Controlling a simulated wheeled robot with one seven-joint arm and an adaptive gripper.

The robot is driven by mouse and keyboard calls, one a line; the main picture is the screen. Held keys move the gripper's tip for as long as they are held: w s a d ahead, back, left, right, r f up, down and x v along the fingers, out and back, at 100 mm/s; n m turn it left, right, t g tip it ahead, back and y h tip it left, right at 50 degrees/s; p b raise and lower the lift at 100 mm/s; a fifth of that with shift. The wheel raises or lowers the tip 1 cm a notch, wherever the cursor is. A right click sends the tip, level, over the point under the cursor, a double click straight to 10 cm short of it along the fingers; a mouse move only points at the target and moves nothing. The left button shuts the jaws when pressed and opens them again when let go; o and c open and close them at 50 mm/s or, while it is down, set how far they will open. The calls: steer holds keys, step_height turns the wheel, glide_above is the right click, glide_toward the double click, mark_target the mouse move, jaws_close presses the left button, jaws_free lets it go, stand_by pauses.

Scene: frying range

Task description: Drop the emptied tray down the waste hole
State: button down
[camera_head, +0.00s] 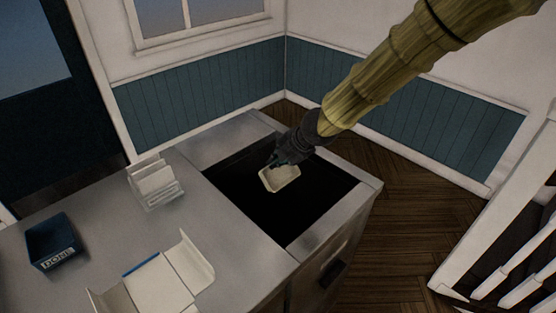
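A small cream-coloured tray (280,178) hangs tilted at the end of my gripper (277,163). My gripper's dark fingers meet the tray's upper edge and appear closed on it; the exact contact is small and dark. The inside of the tray that shows looks bare. The tray is over the waste hole (235,194), a large black square opening in the metal counter. The tray's height above the opening is hard to tell.
The metal counter (216,247) frames the hole. On it stand a white rack (155,182), a dark blue bin marked DONE (53,243) and an open white carton (168,279). Panelled walls are behind, wooden floor (425,195) and a white railing (510,235) to the right.

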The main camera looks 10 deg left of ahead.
steer(key=c, duration=1.6)
jaws_free()
steer(key=shift+o, duration=0.2)
steer(key=v, duration=1.2)
steer(key=shift+r, duration=0.1)
